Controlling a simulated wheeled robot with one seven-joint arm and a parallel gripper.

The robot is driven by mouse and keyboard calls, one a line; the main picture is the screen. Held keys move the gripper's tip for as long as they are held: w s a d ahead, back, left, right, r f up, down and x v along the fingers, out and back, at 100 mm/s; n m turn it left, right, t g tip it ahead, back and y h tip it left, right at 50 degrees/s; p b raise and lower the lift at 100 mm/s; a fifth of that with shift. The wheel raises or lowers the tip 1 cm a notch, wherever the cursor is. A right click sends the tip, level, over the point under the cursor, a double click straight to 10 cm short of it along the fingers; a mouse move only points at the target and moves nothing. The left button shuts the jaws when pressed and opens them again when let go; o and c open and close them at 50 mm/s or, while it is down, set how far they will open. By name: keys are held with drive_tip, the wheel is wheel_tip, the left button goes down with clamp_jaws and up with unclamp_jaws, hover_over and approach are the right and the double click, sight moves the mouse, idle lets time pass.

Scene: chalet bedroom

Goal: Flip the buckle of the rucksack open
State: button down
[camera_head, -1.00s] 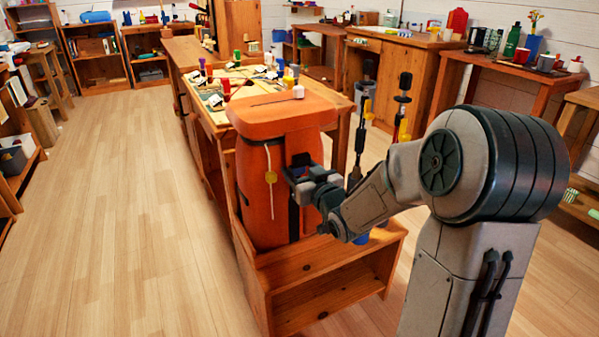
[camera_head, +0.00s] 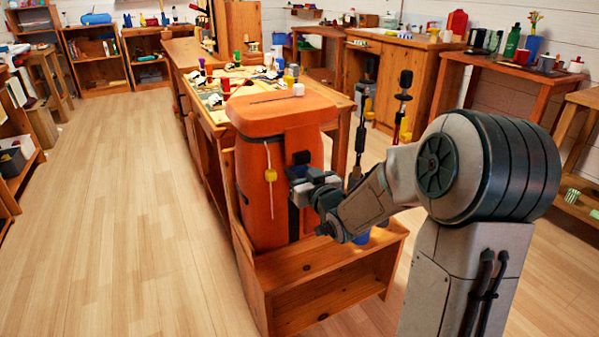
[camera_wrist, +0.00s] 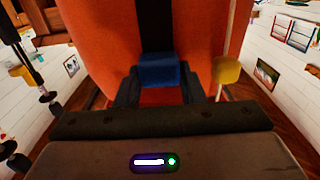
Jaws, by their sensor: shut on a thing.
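The orange rucksack (camera_head: 258,205) stands upright on a low wooden shelf unit, its orange lid closed over the top. In the wrist view, a black strap (camera_wrist: 155,25) runs down its orange front to a blue buckle (camera_wrist: 159,70). My gripper (camera_wrist: 160,90) has its dark fingers on either side of the buckle and is shut on it. In the head view my gripper (camera_head: 294,184) is at the rucksack's right-hand face, and the buckle is hidden by it. A dark piece (camera_head: 301,158) shows on the rucksack just above the gripper.
A yellow toggle on a pale cord (camera_head: 271,175) hangs on the rucksack, close beside my gripper in the wrist view (camera_wrist: 227,70). The wooden shelf unit (camera_head: 325,268) is below. A cluttered table (camera_head: 215,118) stands behind. The floor at left is clear.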

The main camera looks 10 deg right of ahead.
wheel_tip(320, 180, down, 3)
drive_tip(key=shift+r+b, duration=0.2)
drive_tip(key=shift+b, duration=0.45)
drive_tip(key=c, duration=0.9)
unclamp_jaws()
drive_tip(key=shift+s, duration=0.1)
drive_tip(key=b+v, duration=0.6)
drive_tip(key=v, duration=0.7)
drive_tip(key=shift+s+d, duration=0.15)
drive_tip(key=shift+s, duration=0.15)
